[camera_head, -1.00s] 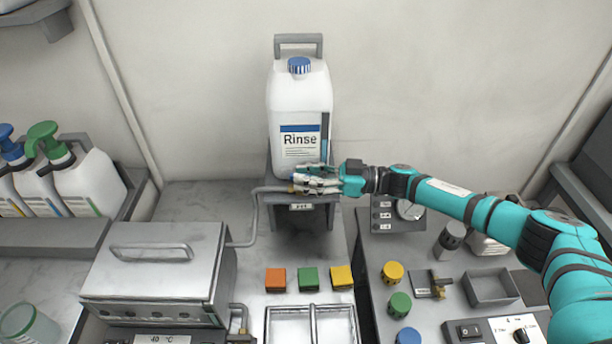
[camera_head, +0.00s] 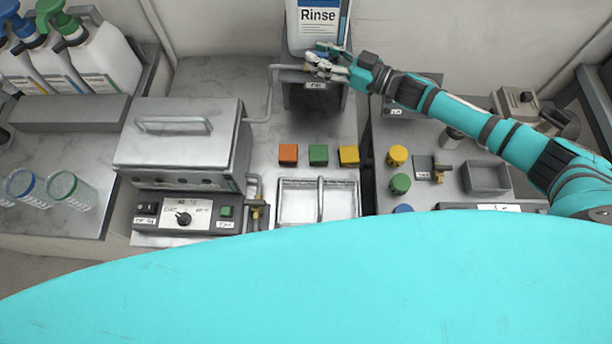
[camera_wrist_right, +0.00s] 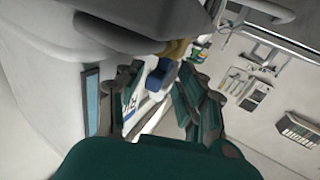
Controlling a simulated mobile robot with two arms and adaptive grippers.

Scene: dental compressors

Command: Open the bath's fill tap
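The bath is a lidded metal box (camera_head: 180,148) left of centre in the head view. A grey pipe (camera_head: 269,95) runs from it up to the stand under the white Rinse canister (camera_head: 318,30). My right gripper (camera_head: 311,62) is at the front of that stand, just below the canister's label. In the right wrist view a blue knob (camera_wrist_right: 163,74) with a brass part (camera_wrist_right: 177,48) lies between or just beyond the fingertips of my right gripper (camera_wrist_right: 152,88). Whether the fingers touch the knob is unclear. In the head view the fingers hide it. My left gripper is out of view.
A brass fitting (camera_head: 257,212) sits at the bath's front right. Orange (camera_head: 288,154), green (camera_head: 318,154) and yellow (camera_head: 348,154) blocks lie behind a metal basin (camera_head: 290,205). Knobs and a grey tray (camera_head: 486,177) are at right. Spray bottles (camera_head: 105,65) stand at left.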

